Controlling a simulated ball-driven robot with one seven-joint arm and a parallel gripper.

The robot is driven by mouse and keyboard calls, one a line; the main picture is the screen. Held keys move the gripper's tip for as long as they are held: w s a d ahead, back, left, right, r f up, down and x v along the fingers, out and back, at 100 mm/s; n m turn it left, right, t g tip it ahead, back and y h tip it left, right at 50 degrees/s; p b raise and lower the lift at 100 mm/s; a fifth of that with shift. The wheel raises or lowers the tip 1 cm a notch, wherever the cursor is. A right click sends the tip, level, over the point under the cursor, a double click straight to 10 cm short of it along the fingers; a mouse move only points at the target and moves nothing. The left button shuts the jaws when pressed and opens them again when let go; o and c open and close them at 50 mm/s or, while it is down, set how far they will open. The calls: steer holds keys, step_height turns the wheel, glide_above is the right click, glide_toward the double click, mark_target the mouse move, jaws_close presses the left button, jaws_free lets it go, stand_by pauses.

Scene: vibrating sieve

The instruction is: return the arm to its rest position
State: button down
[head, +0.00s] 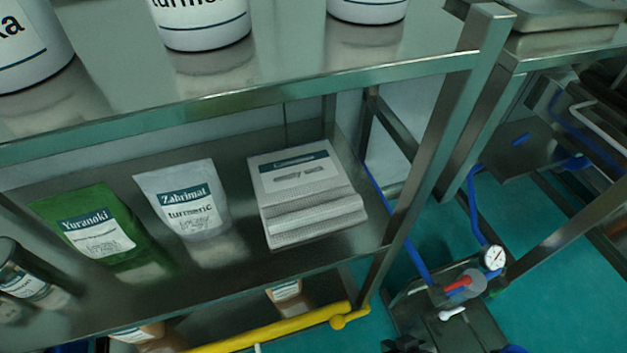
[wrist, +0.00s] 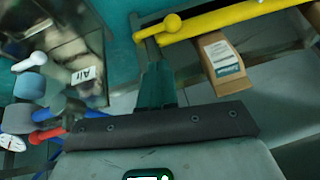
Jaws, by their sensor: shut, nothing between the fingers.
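My gripper (wrist: 156,66) shows in the wrist view as a wide grey hand with a dark screwed strip and narrow dark fingers at the middle. The fingers are together with nothing between them. They point toward the floor-level area by the rack's leg, below the yellow rail end; I cannot tell the exact gap to the leg. In the head view I cannot make out the gripper or the arm clearly, so the arm's full pose is hidden.
A steel rack (head: 255,97) holds a green pouch (head: 93,222), a white turmeric pouch (head: 187,200) and a grey-white box (head: 305,193). A yellow rail (head: 268,330) runs low along it. A gauge (head: 494,258) and red-handled valve stand right.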

steer(key=s+d+r+m+g+h+p, duration=0.1)
steer(key=s+d+r+m+g+h, duration=0.25)
steer(key=s+d+r, duration=0.6)
step_height(320, 180, up, 31)
steer(key=w+p, duration=0.2)
steer(key=p, duration=2.7)
steer(key=shift+d, duration=0.35)
steer(key=shift+n+g, duration=0.25)
